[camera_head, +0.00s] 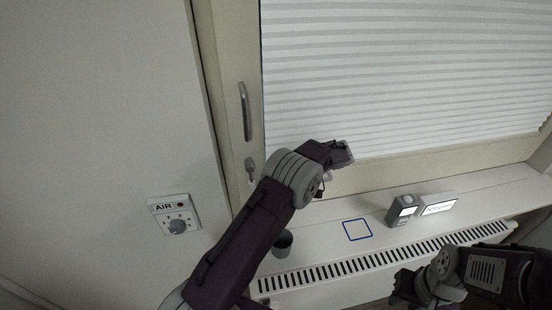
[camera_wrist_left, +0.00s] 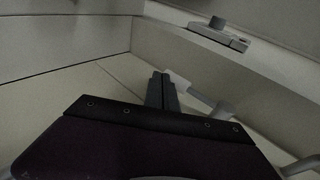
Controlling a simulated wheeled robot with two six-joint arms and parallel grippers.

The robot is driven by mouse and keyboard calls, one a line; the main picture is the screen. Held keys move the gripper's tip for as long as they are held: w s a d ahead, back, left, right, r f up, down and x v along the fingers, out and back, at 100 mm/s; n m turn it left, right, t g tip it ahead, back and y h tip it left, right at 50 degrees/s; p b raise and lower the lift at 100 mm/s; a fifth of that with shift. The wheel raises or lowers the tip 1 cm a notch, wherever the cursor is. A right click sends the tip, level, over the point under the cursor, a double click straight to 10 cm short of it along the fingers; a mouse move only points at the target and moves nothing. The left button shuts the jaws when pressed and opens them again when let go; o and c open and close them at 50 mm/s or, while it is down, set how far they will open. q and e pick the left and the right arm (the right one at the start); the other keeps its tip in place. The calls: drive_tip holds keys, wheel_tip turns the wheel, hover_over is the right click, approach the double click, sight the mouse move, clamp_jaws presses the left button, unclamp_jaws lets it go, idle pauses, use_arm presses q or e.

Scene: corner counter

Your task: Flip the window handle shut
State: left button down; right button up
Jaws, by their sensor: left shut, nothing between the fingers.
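The window handle (camera_head: 244,110) is a long grey bar standing upright on the left window frame in the head view. A smaller grey fitting (camera_head: 250,168) sits below it on the same frame. My left gripper (camera_head: 342,154) is shut and empty; in the head view it appears to the right of the handle, against the blind's lower edge. In the left wrist view its fingers (camera_wrist_left: 162,89) are together, with a light grey bar (camera_wrist_left: 200,95) just beyond them; I cannot tell whether they touch. My right gripper (camera_head: 404,284) is low at right, its opening unclear.
A dark cup (camera_head: 282,244), a blue square outline (camera_head: 357,230), a small grey device (camera_head: 402,211) and a lit display (camera_head: 438,204) are on the sill. A vent grille (camera_head: 390,258) runs along the front. An AIR dial panel (camera_head: 175,214) is on the left wall.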

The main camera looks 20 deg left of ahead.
use_arm(q)
drive_tip(key=shift+s+a+f, duration=0.15)
drive_tip(key=shift+f, duration=0.05)
idle(0.5)
drive_tip(key=p+v, duration=0.3)
drive_tip(key=v, duration=0.6)
drive_tip(key=shift+r, duration=0.1)
idle(0.4)
